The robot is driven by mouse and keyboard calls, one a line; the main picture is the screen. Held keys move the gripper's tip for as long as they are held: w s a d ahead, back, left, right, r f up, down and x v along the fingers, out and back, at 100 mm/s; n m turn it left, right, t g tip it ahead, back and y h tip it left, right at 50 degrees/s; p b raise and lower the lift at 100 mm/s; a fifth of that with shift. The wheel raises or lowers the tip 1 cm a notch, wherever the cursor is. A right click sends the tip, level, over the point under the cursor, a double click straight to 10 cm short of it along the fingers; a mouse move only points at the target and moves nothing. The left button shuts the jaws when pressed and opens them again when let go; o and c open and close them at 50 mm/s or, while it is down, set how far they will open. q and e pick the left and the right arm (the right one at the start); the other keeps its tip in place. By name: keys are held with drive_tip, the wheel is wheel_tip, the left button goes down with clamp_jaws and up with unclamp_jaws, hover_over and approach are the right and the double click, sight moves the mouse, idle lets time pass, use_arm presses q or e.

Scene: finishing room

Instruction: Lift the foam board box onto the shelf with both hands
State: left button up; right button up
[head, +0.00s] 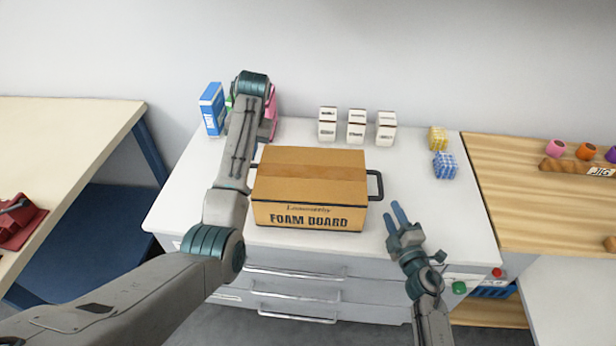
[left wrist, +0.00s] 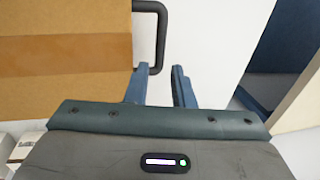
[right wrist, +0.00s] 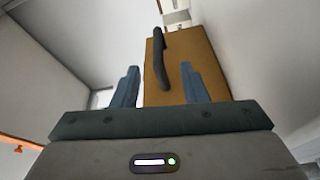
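The foam board box (head: 310,185), brown cardboard with a tape strip, sits closed on a white drawer cabinet. Its black right handle (head: 376,186) shows clearly; the left handle (left wrist: 160,35) is mostly behind my left arm in the head view. My left gripper (left wrist: 160,69) is open and empty, just short of the left handle; my arm hides it in the head view. My right gripper (head: 392,212) is open and empty, in front of and right of the box. In the right wrist view, the right handle (right wrist: 160,65) shows between the fingers, apart from them. I cannot identify the shelf.
Several small white boxes (head: 356,127) stand behind the foam board box. A blue box (head: 212,108) is at back left. Yellow (head: 437,138) and blue patterned (head: 445,165) blocks are at right. A wooden bench (head: 520,210) adjoins on the right. A cream table (head: 60,140) stands left.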

sight(380, 184)
drive_tip(key=shift+w, duration=0.1)
drive_tip(key=shift+s+d+r, duration=0.1)
drive_tip(key=shift+s+r, duration=0.15)
drive_tip(key=shift+s, duration=0.1)
use_arm(q)
drive_tip(key=x, duration=1)
drive_tip(key=shift+s+f, duration=0.2)
drive_tip(key=shift+f, duration=0.05)
use_arm(e)
drive_tip(key=x, duration=1.1)
drive_tip(key=shift+f, duration=0.2)
use_arm(q)
clamp_jaws()
use_arm(e)
drive_tip(key=c, duration=0.5)
clamp_jaws()
